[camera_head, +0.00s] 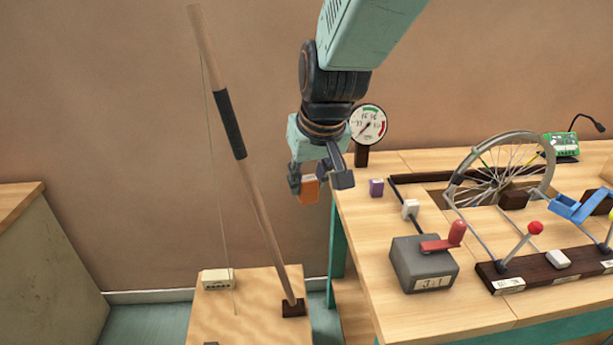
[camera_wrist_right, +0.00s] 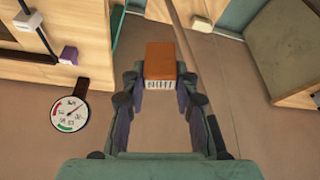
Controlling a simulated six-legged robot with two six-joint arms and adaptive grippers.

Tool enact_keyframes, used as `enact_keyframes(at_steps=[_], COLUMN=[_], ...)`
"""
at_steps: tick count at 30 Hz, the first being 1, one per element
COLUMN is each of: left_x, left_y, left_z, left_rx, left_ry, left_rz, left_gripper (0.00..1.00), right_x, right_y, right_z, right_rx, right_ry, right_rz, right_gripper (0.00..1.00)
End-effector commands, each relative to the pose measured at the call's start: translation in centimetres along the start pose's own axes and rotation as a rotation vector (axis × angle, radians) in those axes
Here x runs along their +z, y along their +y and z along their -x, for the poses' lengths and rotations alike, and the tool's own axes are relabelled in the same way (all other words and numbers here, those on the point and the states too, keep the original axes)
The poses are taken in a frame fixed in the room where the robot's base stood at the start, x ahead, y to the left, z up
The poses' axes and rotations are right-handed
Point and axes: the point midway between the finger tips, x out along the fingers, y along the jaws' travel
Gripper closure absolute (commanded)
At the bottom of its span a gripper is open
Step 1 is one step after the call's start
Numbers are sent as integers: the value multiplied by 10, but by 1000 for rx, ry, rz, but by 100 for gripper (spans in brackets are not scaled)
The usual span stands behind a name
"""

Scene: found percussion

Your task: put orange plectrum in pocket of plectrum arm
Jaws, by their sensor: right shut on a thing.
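My right gripper (camera_head: 322,182) is shut on an orange block (camera_head: 310,190), which I take to be the orange plectrum. It is held in the air left of the workbench's left edge, in front of the brown wall. In the right wrist view the orange block (camera_wrist_right: 160,64) sits between the fingertips, with a pale ribbed strip along its near edge. A blue bracket-like arm (camera_head: 575,208) stands at the right of the bench, beside the wheel; I cannot tell whether it is the plectrum arm, and no pocket shows clearly. My left gripper is not in view.
A tilted pole (camera_head: 245,160) stands on a low wooden box left of my gripper.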

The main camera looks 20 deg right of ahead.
Motion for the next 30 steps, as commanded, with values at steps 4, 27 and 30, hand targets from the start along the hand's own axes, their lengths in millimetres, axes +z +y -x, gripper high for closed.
enact_keyframes(at_steps=[4,27,30], left_x=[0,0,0], left_y=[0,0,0], left_z=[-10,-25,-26], left_rx=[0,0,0], left_ry=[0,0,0], left_rz=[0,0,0], left_gripper=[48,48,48], right_x=[1,-41,-39], right_y=[18,177,176], right_z=[-29,-78,-81], right_rx=[-6,79,85], right_ry=[-4,-1,-1], right_rz=[-5,-188,-204], right_gripper=[95,95,95])
